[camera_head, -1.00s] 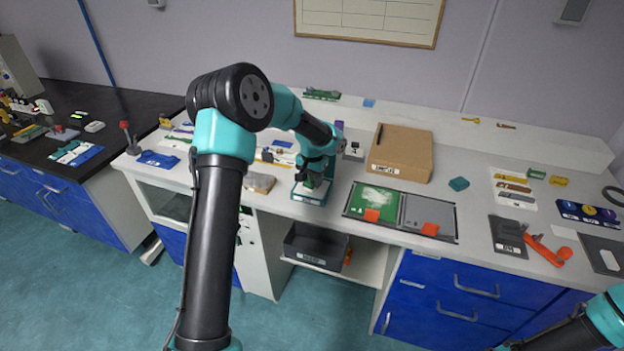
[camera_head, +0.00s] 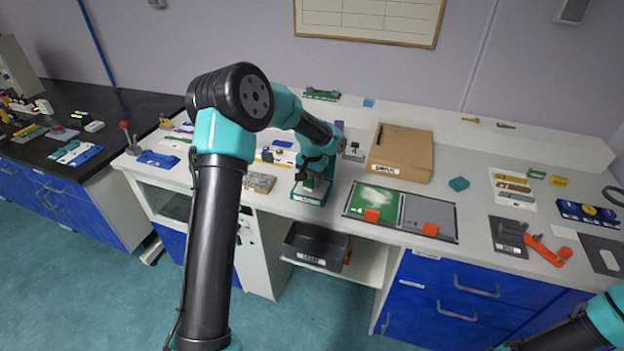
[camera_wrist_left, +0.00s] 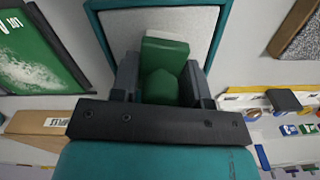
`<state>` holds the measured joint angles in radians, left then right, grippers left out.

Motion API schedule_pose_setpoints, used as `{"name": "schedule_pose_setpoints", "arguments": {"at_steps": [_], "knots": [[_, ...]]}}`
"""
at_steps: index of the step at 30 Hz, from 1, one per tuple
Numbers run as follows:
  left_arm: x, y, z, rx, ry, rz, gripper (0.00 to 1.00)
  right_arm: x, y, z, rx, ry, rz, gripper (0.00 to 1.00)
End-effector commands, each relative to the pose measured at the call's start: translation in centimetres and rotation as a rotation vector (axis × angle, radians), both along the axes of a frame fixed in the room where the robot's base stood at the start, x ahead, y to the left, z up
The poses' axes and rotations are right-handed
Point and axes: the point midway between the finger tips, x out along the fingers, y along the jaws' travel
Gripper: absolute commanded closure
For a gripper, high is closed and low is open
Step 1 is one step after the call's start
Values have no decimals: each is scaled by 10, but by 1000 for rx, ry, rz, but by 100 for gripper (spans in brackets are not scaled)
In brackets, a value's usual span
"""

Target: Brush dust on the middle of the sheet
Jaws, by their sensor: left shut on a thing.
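A green sheet (camera_head: 374,207) with a white, powdery patch across its middle lies on the bench, in the left half of a dark frame. It shows partly in the left wrist view (camera_wrist_left: 35,55), at the upper left. My left gripper (camera_head: 311,184) is left of the sheet, over a small teal-edged tray (camera_head: 307,200). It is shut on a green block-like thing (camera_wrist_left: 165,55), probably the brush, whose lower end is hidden. The tray's pale grey inside (camera_wrist_left: 205,30) shows around that thing. I cannot tell whether they touch. My right gripper is out of view.
A grey plate (camera_head: 428,215) with an orange tab adjoins the sheet. A cardboard box (camera_head: 402,152) stands behind it. A speckled slab (camera_head: 259,182) lies left of the tray. A dark bin (camera_head: 314,247) is under the bench. Bench right of the plate is partly clear.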

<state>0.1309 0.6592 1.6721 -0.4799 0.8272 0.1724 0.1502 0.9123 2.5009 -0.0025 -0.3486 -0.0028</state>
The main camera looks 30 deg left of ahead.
Motion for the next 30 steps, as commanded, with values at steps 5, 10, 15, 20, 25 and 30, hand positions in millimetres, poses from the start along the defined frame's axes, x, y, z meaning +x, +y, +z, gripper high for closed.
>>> {"name": "schedule_pose_setpoints", "arguments": {"at_steps": [5,10,15,20,25,30], "knots": [[1,0,13,1,-5,0,77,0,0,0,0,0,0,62],[1,0,24,1,-5,-1,77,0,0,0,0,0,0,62],[1,0,35,1,-6,0,77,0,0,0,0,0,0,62],[1,0,45,1,-7,0,77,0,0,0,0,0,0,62],[1,0,55,2,-5,0,77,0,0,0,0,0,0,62],[1,0,65,1,-7,0,77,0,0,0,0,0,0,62]]}}
